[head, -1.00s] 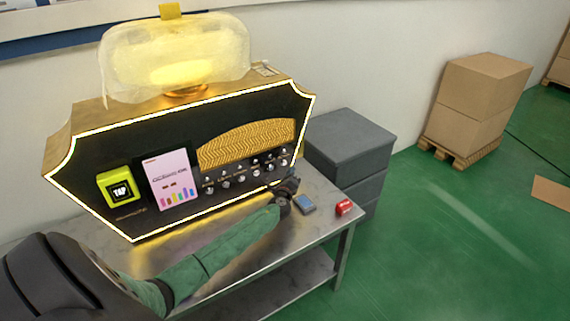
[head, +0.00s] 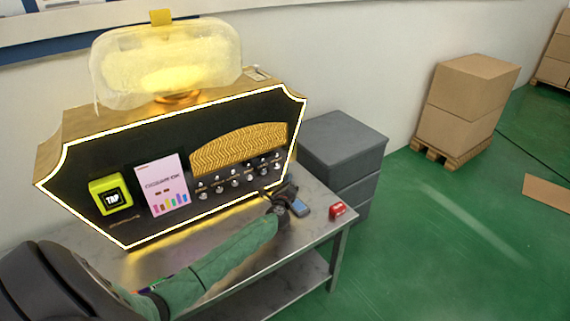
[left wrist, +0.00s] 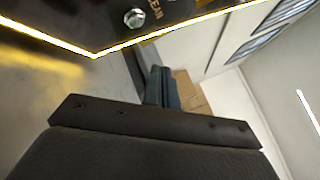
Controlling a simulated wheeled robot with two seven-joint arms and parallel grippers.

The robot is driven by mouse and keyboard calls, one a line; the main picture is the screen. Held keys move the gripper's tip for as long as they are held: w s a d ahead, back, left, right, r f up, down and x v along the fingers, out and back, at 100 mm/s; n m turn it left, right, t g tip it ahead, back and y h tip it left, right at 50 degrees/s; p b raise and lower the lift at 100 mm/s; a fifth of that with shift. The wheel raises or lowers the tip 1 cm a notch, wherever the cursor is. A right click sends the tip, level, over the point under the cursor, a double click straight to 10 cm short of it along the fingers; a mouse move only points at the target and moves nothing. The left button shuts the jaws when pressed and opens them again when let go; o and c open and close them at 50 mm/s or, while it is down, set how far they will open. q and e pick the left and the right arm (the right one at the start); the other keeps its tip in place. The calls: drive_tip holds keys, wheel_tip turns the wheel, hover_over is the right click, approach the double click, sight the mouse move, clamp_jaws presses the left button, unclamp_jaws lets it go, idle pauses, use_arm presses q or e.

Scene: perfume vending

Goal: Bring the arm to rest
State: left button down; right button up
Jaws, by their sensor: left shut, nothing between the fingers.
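My left arm crosses the front of the metal table from the lower left in the head view. Its dark left gripper (head: 271,191) is shut and empty, in front of the right end of the black vending machine's (head: 150,140) row of silver knobs. In the picture its wrist overlaps the left edge of a small grey-blue device (head: 304,211) on the table. The left wrist view shows the dark gripper body and the machine's glowing edge (left wrist: 160,34) close by. My right gripper is not in view.
The metal table (head: 215,278) carries the machine and a red object (head: 338,209) near its right edge. A grey drawer cabinet (head: 345,140) stands behind the table's right end. Cardboard boxes (head: 475,85) stand on a pallet. The green floor at the right is mostly clear.

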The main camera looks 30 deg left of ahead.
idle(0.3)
use_arm(q)
drive_tip(key=s+r+n+g+y, duration=0.5)
drive_tip(key=s+n+g, duration=0.15)
drive_tip(key=n, duration=0.85)
drive_tip(key=s+d+f+n+g+h, duration=0.25)
drive_tip(key=s+d+h, duration=0.35)
drive_tip(key=s+d, duration=0.9)
drive_tip(key=s+d+f+n+g+h, duration=0.1)
drive_tip(key=s+d+g+h, duration=0.4)
drive_tip(key=s+d, duration=1)
drive_tip(key=s+d+f+h, duration=0.1)
drive_tip(key=s+d+f, duration=0.2)
drive_tip(key=s, duration=0.5)
drive_tip(key=s+d+f+n+g+h, duration=0.1)
drive_tip(key=s+d+f, duration=0.2)
drive_tip(key=s, duration=0.6)
drive_tip(key=shift+g, duration=0.3)
